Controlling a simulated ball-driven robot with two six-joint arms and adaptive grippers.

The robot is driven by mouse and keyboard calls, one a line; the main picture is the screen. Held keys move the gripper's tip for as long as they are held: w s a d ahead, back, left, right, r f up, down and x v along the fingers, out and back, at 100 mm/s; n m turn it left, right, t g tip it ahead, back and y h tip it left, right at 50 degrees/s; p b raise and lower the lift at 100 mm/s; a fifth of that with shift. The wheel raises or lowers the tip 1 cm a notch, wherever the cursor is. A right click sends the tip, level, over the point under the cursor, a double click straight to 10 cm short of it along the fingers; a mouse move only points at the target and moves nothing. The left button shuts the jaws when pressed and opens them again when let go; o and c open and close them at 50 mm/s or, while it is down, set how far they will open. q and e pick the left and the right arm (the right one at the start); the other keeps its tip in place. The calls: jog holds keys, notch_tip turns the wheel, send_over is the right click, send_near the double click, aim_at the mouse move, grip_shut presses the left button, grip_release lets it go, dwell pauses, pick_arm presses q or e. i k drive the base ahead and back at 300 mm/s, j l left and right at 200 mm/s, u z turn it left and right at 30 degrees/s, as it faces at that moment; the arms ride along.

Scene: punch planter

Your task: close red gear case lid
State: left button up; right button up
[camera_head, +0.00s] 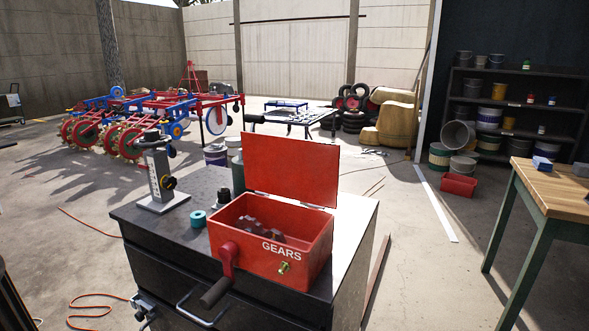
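The red gear case (300,262), marked "GEARS", sits on top of a dark workbench cabinet. Its red lid (291,169) stands open, upright at the case's back edge. Dark gear parts (262,231) lie inside the case. A crank with a dark handle (216,293) is on the front left of the case, and a brass fitting (284,267) is on its front. Neither of my grippers can be made out. A dark shape at the lower left edge is too cut off to identify.
The dark cabinet (345,262) carries a grey stand device (160,180), a teal tape roll (198,219) and a dark cylinder (238,175) left of the case. A wooden table (553,190) stands at the right. The floor between it and the cabinet is mostly open.

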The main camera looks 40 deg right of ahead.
aim_at(304, 171)
jog(key=k+l+u, duration=0.1)
jog(key=l, duration=0.3)
jog(key=k+l+u, duration=0.1)
jog(key=l, duration=0.25)
jog(key=k+l+u, duration=0.1)
jog(key=l, duration=0.25)
jog(key=k+l+u, duration=0.1)
jog(key=k+l, duration=0.15)
jog(key=k+l+u, duration=0.1)
jog(key=l, duration=0.35)
jog(key=l+u, duration=0.25)
jog(key=l, duration=0.65)
jog(key=l+u, duration=0.3)
jog(key=l, duration=0.65)
jog(key=i, duration=0.05)
